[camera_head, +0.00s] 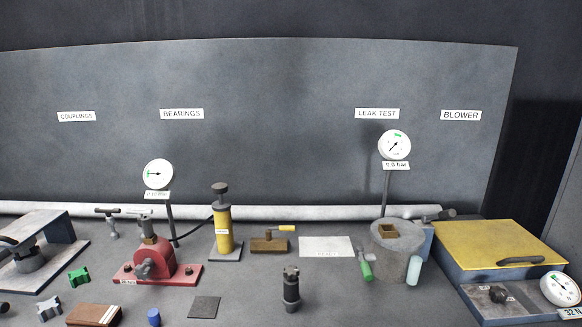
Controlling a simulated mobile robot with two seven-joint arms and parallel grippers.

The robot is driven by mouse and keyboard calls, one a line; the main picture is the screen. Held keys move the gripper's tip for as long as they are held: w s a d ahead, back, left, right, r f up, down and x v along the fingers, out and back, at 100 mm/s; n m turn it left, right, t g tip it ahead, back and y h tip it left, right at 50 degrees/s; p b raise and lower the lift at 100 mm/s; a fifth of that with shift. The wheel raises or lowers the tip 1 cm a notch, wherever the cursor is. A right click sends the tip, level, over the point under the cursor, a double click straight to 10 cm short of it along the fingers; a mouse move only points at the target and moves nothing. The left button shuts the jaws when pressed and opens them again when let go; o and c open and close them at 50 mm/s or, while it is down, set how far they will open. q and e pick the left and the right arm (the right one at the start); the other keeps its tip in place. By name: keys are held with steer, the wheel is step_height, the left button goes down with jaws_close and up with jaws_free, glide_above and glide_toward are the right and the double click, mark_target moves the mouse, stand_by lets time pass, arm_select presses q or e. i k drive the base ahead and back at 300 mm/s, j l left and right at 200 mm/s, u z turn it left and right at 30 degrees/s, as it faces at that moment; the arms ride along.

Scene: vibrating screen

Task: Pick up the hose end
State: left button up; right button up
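A long pale grey tube (320,212) lies along the back of the bench, against the foot of the back panel. Near its right end is a short dark fitting (445,214), behind the grey round pot and beside the yellow-lidded box; this looks like a hose end, though it is small. A thin black hose (192,231) also runs between the yellow pump (223,230) and the red device (152,260); its ends are not clear. Neither of my grippers is in view.
The grey pot (397,262) with a gauge (395,145) on a post stands in front of the fitting. The yellow-lidded box (500,245) is to its right. A black cylinder (291,290) stands at front centre. Free bench surface lies around it.

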mark_target(291, 297)
steer(key=k+j+z, duration=0.3)
steer(key=k+j, duration=0.3)
steer(key=k+j+z, duration=0.3)
steer(key=k+j, duration=0.3)
steer(key=k, duration=0.05)
